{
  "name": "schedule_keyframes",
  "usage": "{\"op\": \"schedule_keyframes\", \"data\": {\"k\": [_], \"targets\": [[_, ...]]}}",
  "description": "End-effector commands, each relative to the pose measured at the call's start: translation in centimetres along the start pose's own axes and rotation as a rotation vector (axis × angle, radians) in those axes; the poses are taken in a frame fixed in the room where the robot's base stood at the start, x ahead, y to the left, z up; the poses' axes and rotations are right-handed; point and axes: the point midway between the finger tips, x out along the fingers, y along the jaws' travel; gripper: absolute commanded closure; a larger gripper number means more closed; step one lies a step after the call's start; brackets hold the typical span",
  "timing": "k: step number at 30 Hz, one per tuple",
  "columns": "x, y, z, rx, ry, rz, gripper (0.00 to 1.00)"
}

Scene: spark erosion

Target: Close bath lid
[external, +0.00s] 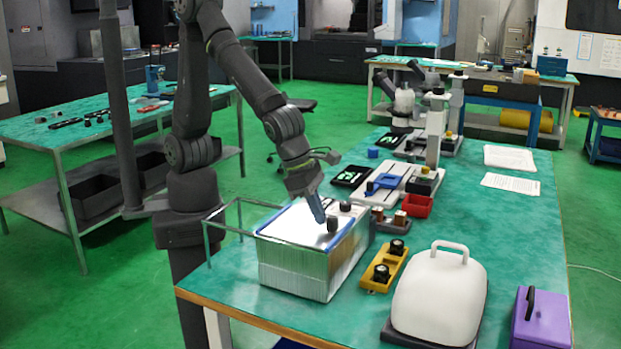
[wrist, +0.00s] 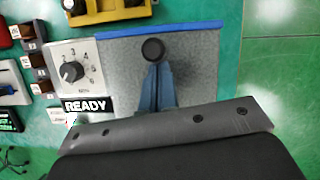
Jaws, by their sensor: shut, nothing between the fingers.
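The bath (external: 305,270) is a ribbed, silvery box near the left front edge of the green bench. Its lid (external: 295,226) is a pale grey plate with blue edging, lying flat across the box top as far as I can tell. A black round knob (external: 332,224) stands on the plate near the right edge; the same knob (wrist: 153,49) shows in the wrist view. My gripper (external: 322,219) points down over the plate, shut and empty. In the wrist view its blue fingertips (wrist: 156,66) are right beside the knob; I cannot tell whether they touch it.
A dial panel (wrist: 72,68) with a READY label adjoins the plate. A thin metal frame (external: 222,215) stands at the bath's left. A yellow holder with black knobs (external: 384,266), a white domed cover (external: 440,295) and a red tray (external: 417,205) are nearby.

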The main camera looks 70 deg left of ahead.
Motion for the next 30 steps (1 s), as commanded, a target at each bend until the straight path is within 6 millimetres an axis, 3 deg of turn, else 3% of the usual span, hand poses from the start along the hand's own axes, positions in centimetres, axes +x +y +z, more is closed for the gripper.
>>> {"op": "schedule_keyframes", "data": {"k": [7,14,30], "targets": [[-0.3,-0.1,0.3,0.002,-0.016,-0.006,1.0],[-1.6,-0.1,-3.4,0.004,-0.008,-0.004,1.0],[-10.5,0.0,-3.8,0.0,-0.006,-0.002,1.0]]}}
